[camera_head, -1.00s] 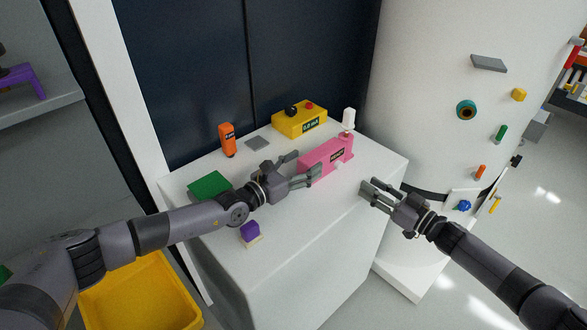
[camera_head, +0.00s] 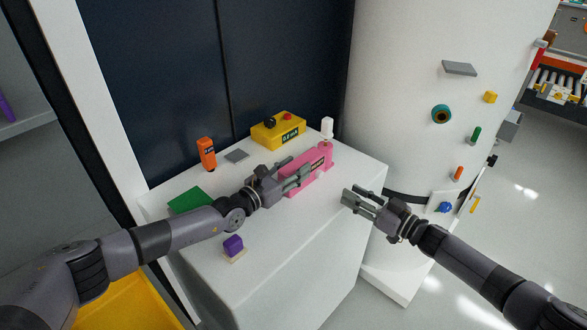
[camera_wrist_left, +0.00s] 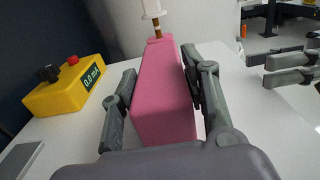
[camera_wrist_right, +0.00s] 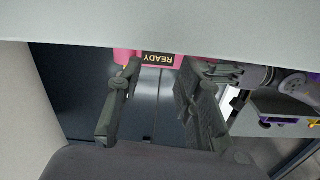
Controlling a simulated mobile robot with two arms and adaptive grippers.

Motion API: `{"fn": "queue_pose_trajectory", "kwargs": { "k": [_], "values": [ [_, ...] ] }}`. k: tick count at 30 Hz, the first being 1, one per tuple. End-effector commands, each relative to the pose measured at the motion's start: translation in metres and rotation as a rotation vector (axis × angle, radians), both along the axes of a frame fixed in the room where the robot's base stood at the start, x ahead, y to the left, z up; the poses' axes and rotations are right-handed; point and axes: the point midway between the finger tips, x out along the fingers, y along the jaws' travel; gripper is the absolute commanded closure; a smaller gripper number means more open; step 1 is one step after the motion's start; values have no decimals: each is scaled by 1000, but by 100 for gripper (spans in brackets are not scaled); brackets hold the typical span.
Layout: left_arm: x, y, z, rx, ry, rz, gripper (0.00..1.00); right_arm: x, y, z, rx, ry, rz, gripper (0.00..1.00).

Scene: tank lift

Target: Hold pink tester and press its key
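The pink tester (camera_head: 318,160) stands upright on the white cabinet top, its long side towards me. A dark READY label (camera_wrist_right: 159,58) shows upside down in the right wrist view. A small pale round knob (camera_head: 319,174), perhaps the key, is on its near side. My left gripper (camera_head: 296,174) is at its left end. In the left wrist view its fingers straddle the pink body (camera_wrist_left: 162,95), one along each side; firm contact on both sides is not clear. My right gripper (camera_head: 357,194) is open and empty, in the air right of the tester, fingers pointing towards it.
Behind stand a yellow meter (camera_head: 278,131) and a white-topped piece (camera_head: 327,128) at the tester's far end.

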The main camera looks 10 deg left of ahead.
Motion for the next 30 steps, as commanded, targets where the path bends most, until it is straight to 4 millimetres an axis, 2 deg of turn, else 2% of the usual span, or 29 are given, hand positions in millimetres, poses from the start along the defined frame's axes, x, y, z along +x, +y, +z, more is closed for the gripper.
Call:
{"fn": "queue_pose_trajectory", "kwargs": {
  "k": [2, 16, 30],
  "values": [
    [0, 0, 0, 0, 0, 0, 65, 0, 0, 0, 0, 0, 0, 67],
    [0, 0, 0, 1, 1, 0, 96, 0, 0, 0, 0, 0, 0, 67],
    [0, 0, 0, 1, 1, 0, 96, 0, 0, 0, 0, 0, 0, 99]
  ]
}}
